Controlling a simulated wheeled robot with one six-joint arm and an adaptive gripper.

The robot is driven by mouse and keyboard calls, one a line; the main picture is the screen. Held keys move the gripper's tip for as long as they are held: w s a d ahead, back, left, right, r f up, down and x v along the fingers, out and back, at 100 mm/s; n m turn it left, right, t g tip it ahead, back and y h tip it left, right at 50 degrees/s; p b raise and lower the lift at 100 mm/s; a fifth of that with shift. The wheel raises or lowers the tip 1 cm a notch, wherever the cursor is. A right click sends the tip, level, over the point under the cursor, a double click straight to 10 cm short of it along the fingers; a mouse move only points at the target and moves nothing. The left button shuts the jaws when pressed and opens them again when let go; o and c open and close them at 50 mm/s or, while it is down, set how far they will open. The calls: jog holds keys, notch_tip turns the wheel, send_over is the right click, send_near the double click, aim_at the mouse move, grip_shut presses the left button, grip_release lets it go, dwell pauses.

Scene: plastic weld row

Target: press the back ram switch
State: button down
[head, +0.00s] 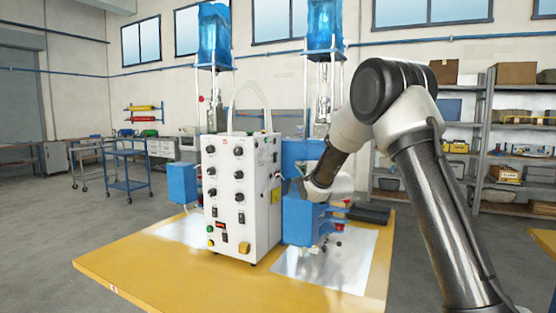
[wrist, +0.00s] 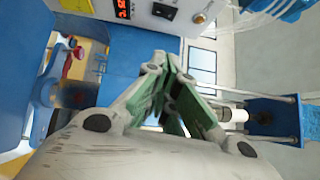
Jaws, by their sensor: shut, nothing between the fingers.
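The white control box (head: 240,195) stands on the yellow table, with rows of black knobs, a red display and small switches on its front. I cannot tell which control is the back ram switch. The wrist view shows part of a white panel with a red display (wrist: 123,9), a black switch (wrist: 165,12) and a round brass-coloured button (wrist: 198,18) at the top edge. My gripper (wrist: 166,62) is shut and empty, its tips below that panel in the picture; I see no contact. In the head view my arm reaches down behind the blue press block (head: 303,218), and the fingers are hidden.
The yellow table (head: 150,282) carries metal plates and blue press parts beside the box. Two blue cylinders (head: 214,35) (head: 325,25) rise on posts above. A blue cart (head: 127,170) stands at the left, and shelves (head: 490,140) stand at the right. Open floor lies at the left.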

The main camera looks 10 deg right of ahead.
jog(key=shift+w+a, duration=0.1)
jog(key=shift+a, duration=0.1)
send_near(276, 157)
jog(key=w+d, duration=0.5)
jog(key=shift+w+a+r, duration=0.25)
jog(key=shift+w+a, duration=0.35)
jog(key=shift+a, duration=0.25)
jog(key=shift+w+a+r, duration=0.25)
jog(key=shift+w+a, duration=0.35)
jog(key=shift+a, duration=0.3)
